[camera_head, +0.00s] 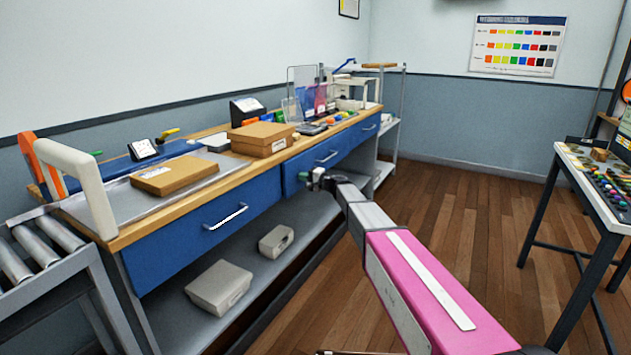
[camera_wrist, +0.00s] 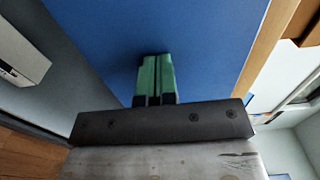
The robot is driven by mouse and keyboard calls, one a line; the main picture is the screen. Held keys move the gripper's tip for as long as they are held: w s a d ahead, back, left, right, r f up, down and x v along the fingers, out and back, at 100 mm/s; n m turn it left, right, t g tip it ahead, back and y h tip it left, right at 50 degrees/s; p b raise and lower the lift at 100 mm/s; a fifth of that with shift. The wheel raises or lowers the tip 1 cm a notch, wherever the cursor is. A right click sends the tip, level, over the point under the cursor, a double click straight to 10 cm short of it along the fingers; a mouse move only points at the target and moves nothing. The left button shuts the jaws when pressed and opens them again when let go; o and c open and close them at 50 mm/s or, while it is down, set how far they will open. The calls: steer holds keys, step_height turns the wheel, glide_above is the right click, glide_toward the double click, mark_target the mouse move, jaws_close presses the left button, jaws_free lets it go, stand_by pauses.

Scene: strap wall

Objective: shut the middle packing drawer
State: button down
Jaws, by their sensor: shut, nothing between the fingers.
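The middle packing drawer (camera_head: 297,174) is a blue front with a silver bar handle (camera_head: 327,157), under the wooden worktop of the bench. It looks flush or nearly flush with its neighbours; I cannot tell if a small gap remains. My gripper (camera_head: 313,179) is in front of its lower part, left of and below the handle. In the wrist view my green fingers (camera_wrist: 155,78) are together and empty, pointing at a plain blue panel (camera_wrist: 200,40). The tips are at or very close to that panel; contact is unclear. No handle shows in the wrist view.
A left blue drawer (camera_head: 180,238) and a right blue drawer (camera_head: 362,132) flank it. Cardboard boxes (camera_head: 262,137) stand on the worktop. Grey bins (camera_head: 218,287) sit on the lower shelf. A table (camera_head: 590,180) stands right; the wooden floor (camera_head: 455,215) between is clear.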

steer(key=shift+x, duration=1.25)
steer(key=shift+w+a, duration=0.1)
steer(key=shift+r, duration=0.1)
steer(key=v, duration=1.5)
steer(key=s+d+f+n+g+h, duration=0.2)
steer(key=s+d+f+h, duration=0.25)
steer(key=s+f, duration=0.45)
steer(key=s+d+f+n+g+h, duration=0.1)
steer(key=s+d+f+g+h, duration=0.35)
steer(key=s, duration=0.75)
steer(key=s+d+f+n+h, duration=0.1)
steer(key=s+d+f+h, duration=0.2)
steer(key=s+d, duration=0.4)
steer(key=s+d+f+n+g+h, duration=0.1)
steer(key=s+d+f+h, duration=0.3)
steer(key=s+d, duration=0.4)
steer(key=shift+s, duration=1)
